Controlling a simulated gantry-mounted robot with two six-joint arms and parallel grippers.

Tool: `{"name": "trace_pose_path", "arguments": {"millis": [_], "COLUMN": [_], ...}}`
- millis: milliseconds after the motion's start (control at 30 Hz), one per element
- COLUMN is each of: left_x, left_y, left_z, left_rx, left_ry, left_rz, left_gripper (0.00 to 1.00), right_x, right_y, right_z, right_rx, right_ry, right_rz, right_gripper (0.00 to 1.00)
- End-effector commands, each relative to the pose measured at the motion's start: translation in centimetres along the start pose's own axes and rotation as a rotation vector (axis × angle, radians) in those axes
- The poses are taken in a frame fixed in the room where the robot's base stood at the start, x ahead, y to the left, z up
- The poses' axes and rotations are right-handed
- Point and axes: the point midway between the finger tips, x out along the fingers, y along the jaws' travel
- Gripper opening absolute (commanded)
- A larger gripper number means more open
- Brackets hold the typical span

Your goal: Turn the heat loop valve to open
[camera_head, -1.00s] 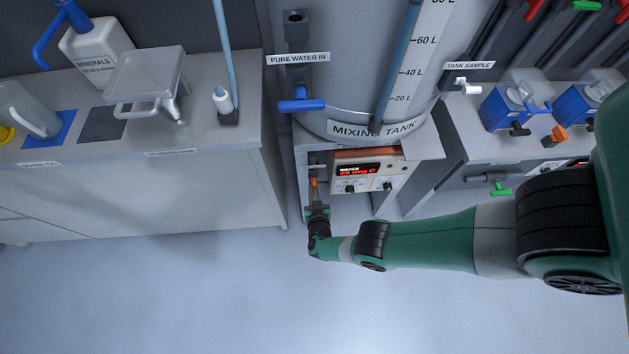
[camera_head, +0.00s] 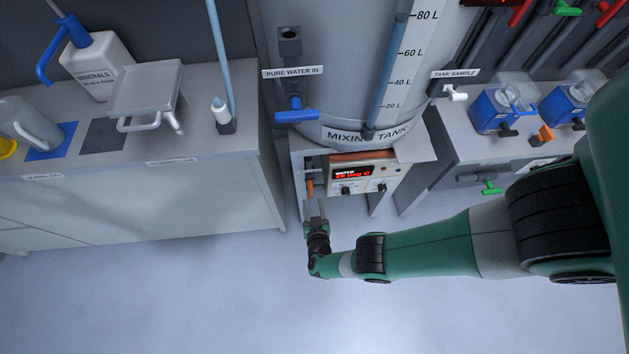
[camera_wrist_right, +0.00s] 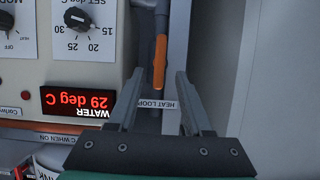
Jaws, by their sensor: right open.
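The heat loop valve's orange handle (camera_head: 310,187) is under the left part of the mixing tank, left of the heater control box. In the right wrist view the handle (camera_wrist_right: 160,62) points lengthwise along the dark pipe behind it. A HEAT LOOP label (camera_wrist_right: 157,104) shows beside the pipe. My right gripper (camera_head: 314,204) is just below and in front of the handle. In the wrist view its two fingers (camera_wrist_right: 160,76) are spread apart, with the handle lying between and beyond their tips. No contact shows. My left gripper is not in view.
The heater control box (camera_head: 364,175) with knobs stands close beside the handle; its red display (camera_wrist_right: 77,101) reads WATER 29 deg C. A blue-handled PURE WATER IN valve (camera_head: 296,115) is above. A cabinet (camera_head: 200,200) stands left. The floor in front is clear.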

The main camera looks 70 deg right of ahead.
Motion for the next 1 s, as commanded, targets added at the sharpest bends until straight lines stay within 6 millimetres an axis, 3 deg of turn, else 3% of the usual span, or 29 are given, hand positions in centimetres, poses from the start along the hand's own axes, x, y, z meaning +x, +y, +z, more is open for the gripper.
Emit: {"name": "trace_pose_path", "arguments": {"millis": [100,300,900,1000], "left_x": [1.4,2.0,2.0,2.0], "left_y": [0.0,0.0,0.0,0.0], "left_z": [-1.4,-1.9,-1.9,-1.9], "left_rx": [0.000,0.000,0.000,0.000], "left_ry": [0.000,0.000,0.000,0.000], "left_rz": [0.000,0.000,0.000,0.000], "left_gripper": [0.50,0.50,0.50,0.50], "right_x": [-3.2,-6.0,-6.3,-6.3], "right_y": [-0.1,0.0,0.0,-0.7], "right_z": [-0.5,-0.2,0.0,-0.1], "right_rx": [-0.005,-0.001,0.000,0.013], "right_ry": [0.000,0.000,0.000,-0.003], "right_rz": [-0.006,-0.002,0.001,-0.014], "right_gripper": [0.50,0.50,0.50,0.50]}}
